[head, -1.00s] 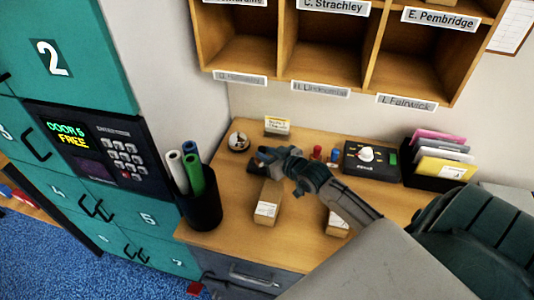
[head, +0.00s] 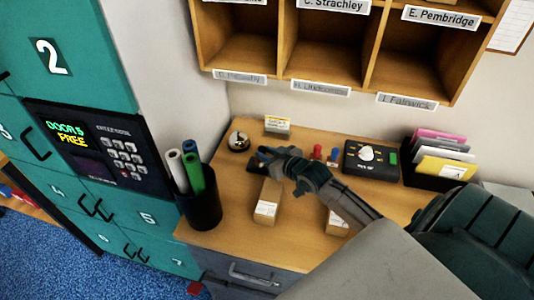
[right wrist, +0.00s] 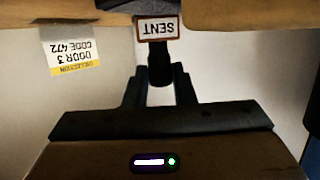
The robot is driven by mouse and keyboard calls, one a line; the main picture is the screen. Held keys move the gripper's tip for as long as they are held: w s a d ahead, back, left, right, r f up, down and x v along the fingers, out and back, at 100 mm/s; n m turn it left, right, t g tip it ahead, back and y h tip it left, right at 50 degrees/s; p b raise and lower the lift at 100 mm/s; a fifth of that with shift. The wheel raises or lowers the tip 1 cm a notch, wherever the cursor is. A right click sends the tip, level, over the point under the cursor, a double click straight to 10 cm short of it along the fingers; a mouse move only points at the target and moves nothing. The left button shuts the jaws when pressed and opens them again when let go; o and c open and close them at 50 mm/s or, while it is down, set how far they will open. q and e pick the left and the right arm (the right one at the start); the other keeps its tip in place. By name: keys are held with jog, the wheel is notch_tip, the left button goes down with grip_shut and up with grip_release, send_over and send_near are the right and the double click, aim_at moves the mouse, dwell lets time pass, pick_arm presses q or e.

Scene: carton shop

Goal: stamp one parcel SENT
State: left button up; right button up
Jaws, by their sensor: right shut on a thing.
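My right gripper (head: 268,155) is over the desk, behind a brown parcel with a white label (head: 267,202). In the right wrist view it (right wrist: 158,85) is shut on the dark handle of a stamp (right wrist: 158,28) whose SENT plate reads upside down. A dark flat thing, perhaps an ink pad (head: 256,168), lies by the fingertips; whether the stamp touches it I cannot tell. A second parcel (head: 337,224) is partly hidden by my right arm. My left gripper is out of view.
A red stamp (head: 317,152) and a blue one (head: 334,155) stand near a black dial box (head: 371,160). A bell (head: 238,141) and a card (head: 277,125) are at the back. A black cup of rolls (head: 200,210) and an envelope holder (head: 436,178) flank the desk.

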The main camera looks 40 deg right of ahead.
jog(key=shift+f, duration=0.4)
dwell(0.7)
notch_tip(320, 180, up, 7)
jog(key=p, duration=0.6)
dwell(0.3)
jog(key=shift+s, duration=0.1)
